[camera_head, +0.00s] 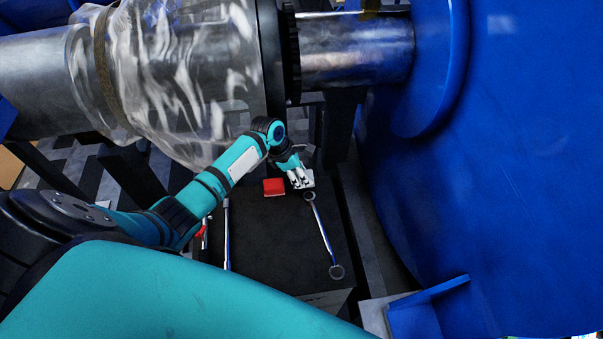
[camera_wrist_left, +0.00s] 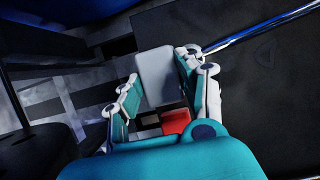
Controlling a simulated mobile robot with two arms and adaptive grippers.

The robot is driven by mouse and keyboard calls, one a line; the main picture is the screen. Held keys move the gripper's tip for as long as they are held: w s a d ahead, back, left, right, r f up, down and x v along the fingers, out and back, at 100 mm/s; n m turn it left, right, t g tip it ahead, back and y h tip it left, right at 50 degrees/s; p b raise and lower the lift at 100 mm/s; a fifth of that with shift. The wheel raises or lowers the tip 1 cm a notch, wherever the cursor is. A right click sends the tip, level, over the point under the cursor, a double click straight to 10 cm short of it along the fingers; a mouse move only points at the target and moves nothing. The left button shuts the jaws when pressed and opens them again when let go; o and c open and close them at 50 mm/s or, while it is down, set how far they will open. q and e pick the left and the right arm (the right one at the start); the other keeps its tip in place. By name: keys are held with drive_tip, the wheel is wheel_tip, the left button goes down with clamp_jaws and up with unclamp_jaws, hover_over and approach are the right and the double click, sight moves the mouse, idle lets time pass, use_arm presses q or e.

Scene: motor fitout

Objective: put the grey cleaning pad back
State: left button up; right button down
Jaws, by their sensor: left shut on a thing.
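My left gripper (camera_head: 299,180) reaches over the dark work surface from the left and is shut on the grey cleaning pad (camera_head: 306,176). In the left wrist view, the pad (camera_wrist_left: 155,72) is a light grey, flat block between the two fingers of the gripper (camera_wrist_left: 158,84). Its near end lies between the fingers and its far end sticks out past them. Whether the pad touches the surface below, I cannot tell. My right gripper is not in view.
A red block (camera_head: 274,187) lies on the dark work surface (camera_head: 285,245) left of the gripper. A long wrench (camera_head: 323,235) lies right of it, its upper end close to the pad. Another metal tool (camera_head: 227,235) lies left. A plastic-wrapped shaft (camera_head: 165,75) and large blue housing (camera_head: 500,150) bound the space.

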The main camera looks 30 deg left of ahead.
use_arm(q)
drive_tip(key=shift+f, duration=0.55)
drive_tip(key=o, duration=1.1)
drive_tip(key=v, duration=1.3)
drive_tip(key=shift+d+r+p, duration=0.15)
drive_tip(key=shift+d+p, duration=0.05)
drive_tip(key=shift+p, duration=0.15)
drive_tip(key=shift+w, duration=0.15)
